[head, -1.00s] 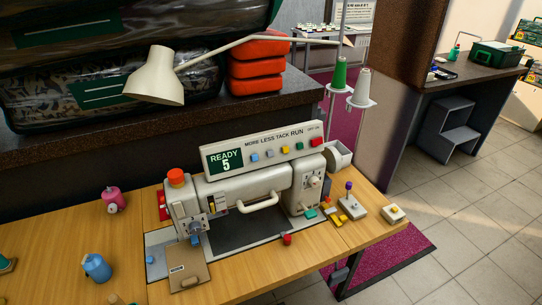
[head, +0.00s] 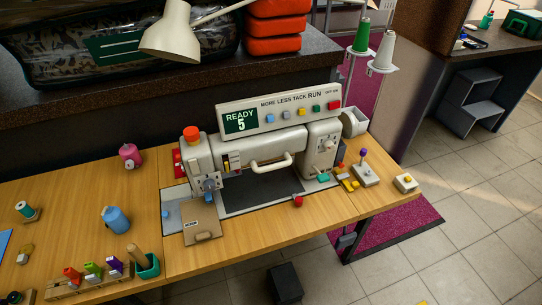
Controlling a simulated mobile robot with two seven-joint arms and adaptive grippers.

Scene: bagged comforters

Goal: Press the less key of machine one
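Machine one appears to be the white sewing machine (head: 255,150) on the wooden table; I see no number on it. Its control panel (head: 230,108) has a green display (head: 241,121) reading "READY 5". Labels read MORE, LESS, TACK, RUN and small off/on text. Nothing covers the keys. Neither gripper is in view.
A cream lamp (head: 170,35) hangs over the area left of the panel. Green (head: 361,35) and white (head: 383,54) thread cones stand behind right. A dark box (head: 285,283) is on the floor.

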